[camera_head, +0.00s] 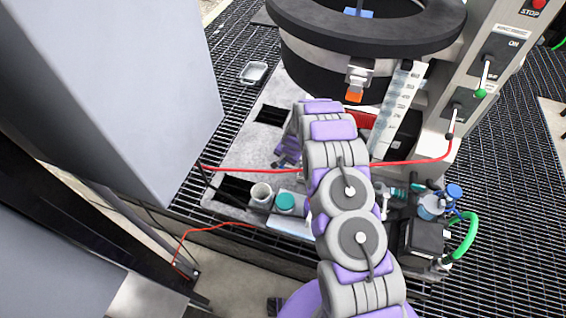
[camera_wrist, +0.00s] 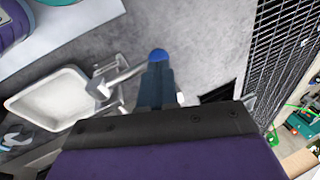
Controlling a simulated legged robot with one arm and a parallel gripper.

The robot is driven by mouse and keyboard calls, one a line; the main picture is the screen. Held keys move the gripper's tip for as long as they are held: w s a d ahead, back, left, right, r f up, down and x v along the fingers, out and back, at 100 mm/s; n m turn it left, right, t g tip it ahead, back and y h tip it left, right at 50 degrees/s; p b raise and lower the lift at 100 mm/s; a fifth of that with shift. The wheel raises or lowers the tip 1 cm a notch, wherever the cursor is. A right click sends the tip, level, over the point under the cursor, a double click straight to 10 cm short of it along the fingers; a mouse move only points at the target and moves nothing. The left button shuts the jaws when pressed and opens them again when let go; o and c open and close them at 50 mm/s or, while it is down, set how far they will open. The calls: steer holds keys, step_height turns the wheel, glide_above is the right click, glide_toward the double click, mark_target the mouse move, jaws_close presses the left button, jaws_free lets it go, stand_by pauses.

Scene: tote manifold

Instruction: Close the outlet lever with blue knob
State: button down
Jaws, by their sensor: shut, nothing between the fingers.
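The outlet lever (camera_wrist: 122,76) shows in the wrist view as a pale metal rod running from a pivot at left up to a round blue knob (camera_wrist: 158,56). My gripper (camera_wrist: 157,75) has its dark fingers together, with nothing held between them. The fingertips are right at the knob and overlap its lower edge in the picture; whether they touch it I cannot tell. In the head view my gripper (camera_head: 285,155) is low beside the grey plate, partly behind my arm. I cannot make out the lever there.
A white tray (camera_wrist: 45,105) lies left of the lever. In the head view, a large dark-rimmed vessel (camera_head: 350,70) stands behind my arm and a grey cabinet (camera_head: 120,90) at left. A control panel (camera_head: 490,60) stands at right.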

steer(key=w+a+r, duration=0.1)
steer(key=a+r, duration=0.6)
steer(key=r, duration=0.2)
steer(key=shift+w+p, duration=0.3)
steer(key=shift+p, duration=0.15)
steer(key=shift+a+f, duration=0.1)
steer(key=shift+a, duration=0.3)
